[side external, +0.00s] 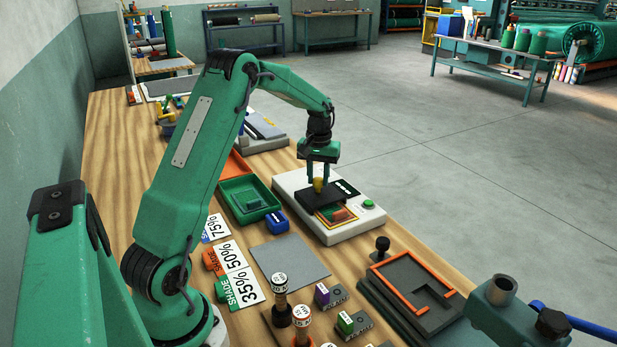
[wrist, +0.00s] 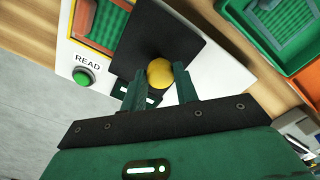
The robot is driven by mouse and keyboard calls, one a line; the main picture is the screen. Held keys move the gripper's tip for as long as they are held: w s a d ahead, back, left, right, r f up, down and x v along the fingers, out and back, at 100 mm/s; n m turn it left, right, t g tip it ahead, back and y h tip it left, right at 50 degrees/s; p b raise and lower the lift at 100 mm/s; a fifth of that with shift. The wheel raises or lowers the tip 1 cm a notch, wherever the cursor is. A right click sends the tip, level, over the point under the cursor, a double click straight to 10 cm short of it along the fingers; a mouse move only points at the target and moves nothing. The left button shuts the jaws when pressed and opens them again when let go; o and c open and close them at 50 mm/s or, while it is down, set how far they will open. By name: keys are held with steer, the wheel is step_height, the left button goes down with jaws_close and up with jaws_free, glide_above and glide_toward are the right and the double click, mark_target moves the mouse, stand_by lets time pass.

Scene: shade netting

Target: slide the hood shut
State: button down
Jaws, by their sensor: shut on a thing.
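The black hood (side external: 305,199) is a flat square plate on the white reader (side external: 292,201); it also shows in the wrist view (wrist: 170,35). A yellow knob (wrist: 160,73) stands on the hood. My gripper (side external: 318,182) is shut on this knob, with a finger on either side of it. The hood covers part of the reader's top. In the wrist view the window (wrist: 98,22) shows at the hood's left edge.
A green button (side external: 368,204) is on the reader beside the window. A green tray (side external: 228,190) and a blue block (side external: 277,222) stand left of the reader. A grey mat (side external: 289,261) and a dark fixture with an orange frame (side external: 400,264) lie nearer the camera.

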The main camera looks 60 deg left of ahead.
mark_target(323, 197)
steer(key=shift+w+d+r, duration=0.1)
steer(key=shift+d, duration=1.2)
steer(key=c, duration=1.1)
jaws_free()
steer(key=shift+o, duration=0.2)
steer(key=shift+a, duration=0.1)
step_height(323, 197, up, 8)
